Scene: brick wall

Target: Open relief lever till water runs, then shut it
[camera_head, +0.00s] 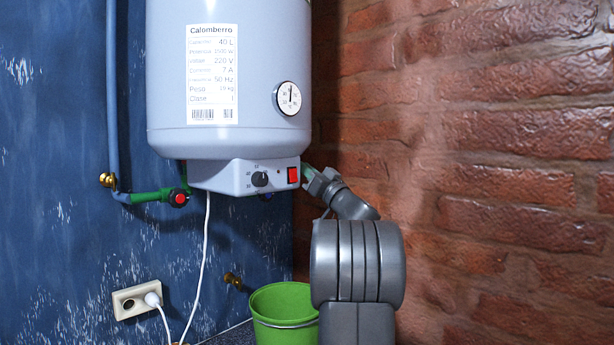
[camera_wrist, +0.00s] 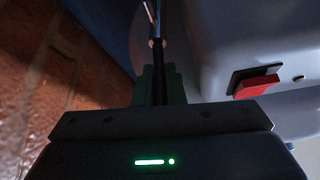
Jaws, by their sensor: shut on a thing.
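The water heater (camera_head: 260,60) hangs on the blue wall with a control box (camera_head: 235,176) beneath it. My gripper (camera_head: 307,171) reaches in from the right behind the box's right corner, its green fingers partly hidden. In the wrist view my gripper (camera_wrist: 156,78) has its green fingers closed around a thin dark piece, which appears to be the relief lever. A thin shiny rod or pipe (camera_wrist: 152,14) runs beyond the fingertips. The lever is hidden in the head view, so its angle cannot be told. I see no running water.
A green bucket (camera_head: 280,305) stands below the heater, partly behind my arm. A red switch (camera_head: 293,175) is close to my gripper. A green valve with a red knob (camera_head: 178,198) is at left. A white cable hangs to a socket (camera_head: 130,300). The brick wall (camera_head: 500,150) bounds the right.

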